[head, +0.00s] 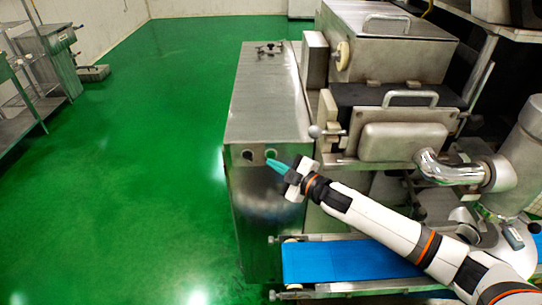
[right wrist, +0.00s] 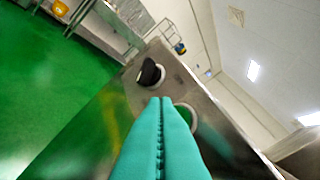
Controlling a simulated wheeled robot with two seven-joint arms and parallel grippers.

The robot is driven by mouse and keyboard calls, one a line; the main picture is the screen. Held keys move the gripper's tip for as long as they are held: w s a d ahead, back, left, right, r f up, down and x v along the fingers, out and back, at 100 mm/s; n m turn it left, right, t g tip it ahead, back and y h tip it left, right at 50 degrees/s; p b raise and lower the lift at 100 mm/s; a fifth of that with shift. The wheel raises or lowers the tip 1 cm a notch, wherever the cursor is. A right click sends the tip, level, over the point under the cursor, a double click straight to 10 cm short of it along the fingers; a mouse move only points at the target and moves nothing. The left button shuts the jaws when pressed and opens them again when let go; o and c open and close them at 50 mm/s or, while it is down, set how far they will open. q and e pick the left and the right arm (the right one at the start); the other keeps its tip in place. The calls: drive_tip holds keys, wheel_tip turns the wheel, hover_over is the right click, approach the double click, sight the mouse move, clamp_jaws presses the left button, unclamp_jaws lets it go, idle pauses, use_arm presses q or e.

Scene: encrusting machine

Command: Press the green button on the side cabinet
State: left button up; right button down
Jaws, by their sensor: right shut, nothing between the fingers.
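The side cabinet (head: 262,110) is a tall steel box in the middle of the head view. Near the top of its front face sit two round controls. The right one, the green button (head: 271,153), shows as a small ring; in the right wrist view the green button (right wrist: 187,115) has a pale rim and is partly hidden by the fingers. My right gripper (head: 272,163) is shut and empty, its teal fingertips just below the button in the head view. In the right wrist view its fingertips (right wrist: 161,101) overlap the button's left side. I cannot tell whether they touch it. My left gripper is not in view.
A black knob (right wrist: 150,73) sits left of the button. The steel machine (head: 400,100) stands right of the cabinet, with a round-tipped lever (head: 315,131) near my right gripper. A blue conveyor belt (head: 345,261) lies below my right arm. Green floor (head: 130,180) is free at left.

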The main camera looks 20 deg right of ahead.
drive_tip(key=shift+w, duration=0.1)
idle(0.3)
drive_tip(key=shift+w+d, duration=0.15)
drive_tip(key=shift+w, duration=0.15)
drive_tip(key=shift+w+d, duration=0.1)
drive_tip(key=shift+w, duration=0.25)
idle(0.9)
drive_tip(key=shift+s, duration=0.1)
drive_tip(key=shift+s+a+p, duration=0.2)
drive_tip(key=shift+s+p, duration=0.2)
drive_tip(key=shift+s, duration=0.25)
